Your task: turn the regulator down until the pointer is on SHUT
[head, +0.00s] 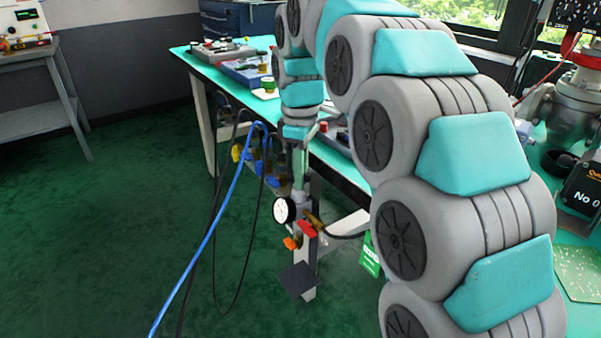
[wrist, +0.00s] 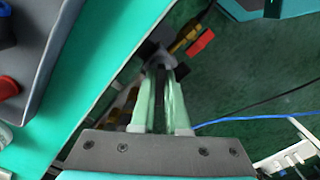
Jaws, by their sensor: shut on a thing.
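My gripper (head: 299,190) points down beside the bench's front edge. Its pale green fingers are shut on the grey top of the regulator (wrist: 160,57), which shows between the fingertips (wrist: 161,70) in the wrist view. In the head view a round white gauge (head: 284,210) sits just left of the fingertips. A red part (head: 306,229) and an orange part (head: 291,243) are just below. The red part also shows in the wrist view (wrist: 201,42). I cannot make out a pointer or a SHUT mark; the fingers hide part of the regulator.
The teal bench (head: 335,158) runs close beside my gripper, with grey boxes (head: 222,50) on it. Blue (head: 228,198) and black hoses hang to the left. A green tag (head: 370,257) hangs at the right.

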